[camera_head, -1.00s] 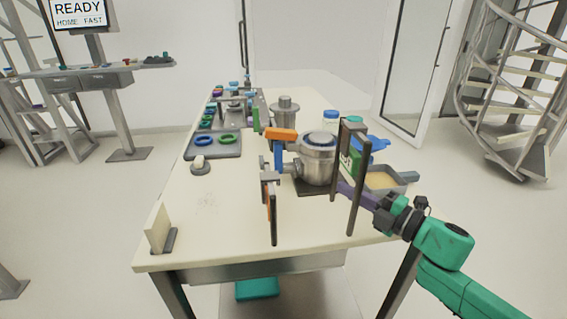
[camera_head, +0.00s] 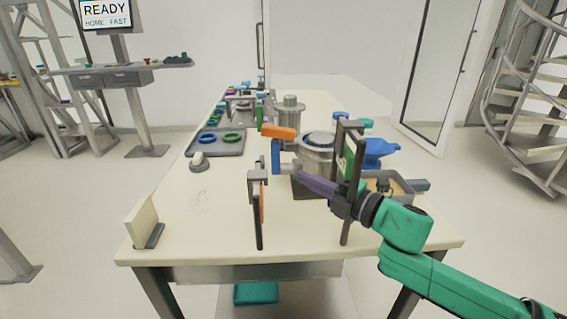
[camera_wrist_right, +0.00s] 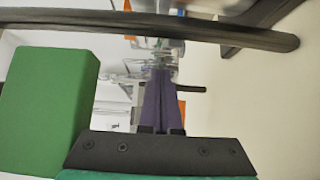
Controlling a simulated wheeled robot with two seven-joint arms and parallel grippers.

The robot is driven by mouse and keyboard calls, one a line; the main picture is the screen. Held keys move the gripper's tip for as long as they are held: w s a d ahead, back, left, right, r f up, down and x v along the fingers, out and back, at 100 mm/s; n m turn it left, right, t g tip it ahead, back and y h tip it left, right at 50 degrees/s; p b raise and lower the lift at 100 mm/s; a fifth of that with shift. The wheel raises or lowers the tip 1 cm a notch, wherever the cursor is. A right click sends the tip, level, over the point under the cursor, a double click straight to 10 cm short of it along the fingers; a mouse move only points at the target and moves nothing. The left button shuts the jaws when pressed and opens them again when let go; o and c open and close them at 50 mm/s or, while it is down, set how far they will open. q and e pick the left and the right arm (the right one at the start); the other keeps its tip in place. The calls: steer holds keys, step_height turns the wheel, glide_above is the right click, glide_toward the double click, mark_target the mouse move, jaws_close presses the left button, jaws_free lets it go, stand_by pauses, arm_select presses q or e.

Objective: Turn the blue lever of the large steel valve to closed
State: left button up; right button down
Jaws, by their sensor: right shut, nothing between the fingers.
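The large steel valve (camera_head: 316,160) stands on a dark base plate near the middle of the table. A blue lever (camera_head: 276,158) hangs upright at its left side, below an orange handle (camera_head: 278,132). My right gripper (camera_head: 301,179) has purple fingers, shut and empty. It reaches left past a dark upright post, its tips in front of the valve's lower body and to the right of the blue lever. I cannot tell whether the tips touch the valve. The right wrist view shows the shut fingers (camera_wrist_right: 162,78) pointing away. My left gripper is not in view.
Dark posts stand at the front, one right (camera_head: 346,225) beside my right gripper and one left (camera_head: 258,215) with an orange strip. A green block (camera_wrist_right: 45,110) is close in the wrist view. The table's front left is mostly clear.

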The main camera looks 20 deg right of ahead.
mark_target(272, 155)
steer(key=w+p, duration=0.1)
steer(key=w, duration=0.2)
steer(key=w+a+p, duration=0.1)
steer(key=w, duration=0.2)
steer(key=w+a+p, duration=0.1)
steer(key=w, duration=0.2)
steer(key=shift+w+a, duration=0.2)
steer(key=shift+w, duration=0.15)
